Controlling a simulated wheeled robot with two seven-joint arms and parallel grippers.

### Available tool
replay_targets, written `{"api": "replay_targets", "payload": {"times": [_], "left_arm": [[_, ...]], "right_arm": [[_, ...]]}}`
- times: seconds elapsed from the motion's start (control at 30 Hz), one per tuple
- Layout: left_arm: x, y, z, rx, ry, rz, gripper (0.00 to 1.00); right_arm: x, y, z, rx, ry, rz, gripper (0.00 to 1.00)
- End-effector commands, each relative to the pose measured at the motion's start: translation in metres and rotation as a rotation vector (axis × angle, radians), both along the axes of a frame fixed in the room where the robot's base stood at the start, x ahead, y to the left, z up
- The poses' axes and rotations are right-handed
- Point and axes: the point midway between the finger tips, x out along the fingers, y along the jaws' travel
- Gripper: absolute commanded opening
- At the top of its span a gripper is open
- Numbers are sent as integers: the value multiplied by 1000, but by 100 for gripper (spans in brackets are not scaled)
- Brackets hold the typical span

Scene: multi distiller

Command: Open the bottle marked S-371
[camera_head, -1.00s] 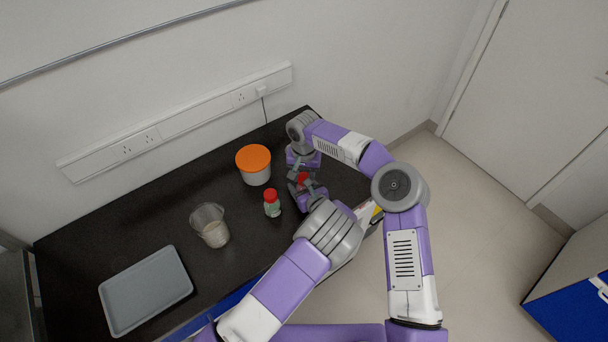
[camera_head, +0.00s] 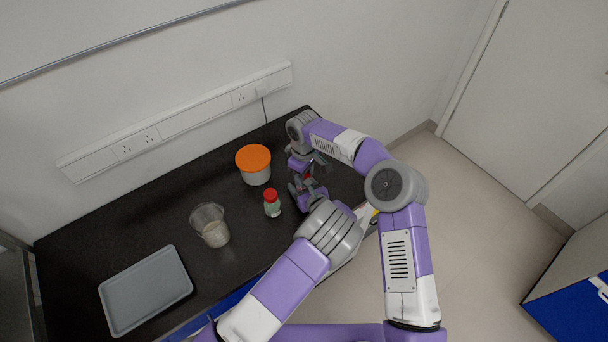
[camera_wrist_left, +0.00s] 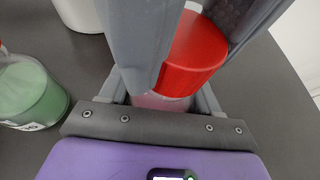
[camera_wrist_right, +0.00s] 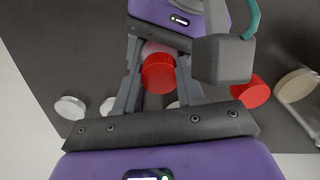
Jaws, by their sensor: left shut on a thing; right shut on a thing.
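A bottle with a red cap (camera_wrist_right: 158,73) and a pinkish body (camera_wrist_left: 160,102) stands between my grippers; its label is hidden. My left gripper (camera_head: 303,190) is shut on the bottle; its grey fingers flank it in the left wrist view. My right gripper (camera_head: 308,170) is shut on the red cap, which lies between its fingers in the right wrist view. The cap appears against the bottle's neck; I cannot tell whether it is loose. A second red-capped bottle (camera_head: 272,204), with green contents, stands apart at left. Its label is partly visible in the left wrist view (camera_wrist_left: 30,125) but unreadable.
An orange-lidded white tub (camera_head: 254,172) stands behind the green bottle. A beaker with pale contents (camera_head: 212,230) and a grey tray (camera_head: 146,291) are farther left on the black bench (camera_head: 110,243). Several white round lids (camera_wrist_right: 70,107) show in the right wrist view.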

Motion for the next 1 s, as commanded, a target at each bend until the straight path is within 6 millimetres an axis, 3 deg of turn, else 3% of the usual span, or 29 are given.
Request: {"api": "replay_targets", "payload": {"times": [0.37,0.4,0.57,0.87,1.0], "left_arm": [[0,0,0,0,0,1,0],[0,0,0,0,0,1,0],[0,0,0,0,0,0,0],[0,0,0,0,1,0,0],[0,0,0,0,1,0,0]], "right_arm": [[1,0,1,1,-3,60,2],[1,0,1,1,-3,60,40],[1,0,1,0,-2,59,64],[0,0,1,0,-1,59,64],[1,0,12,-1,-3,59,64]]}}
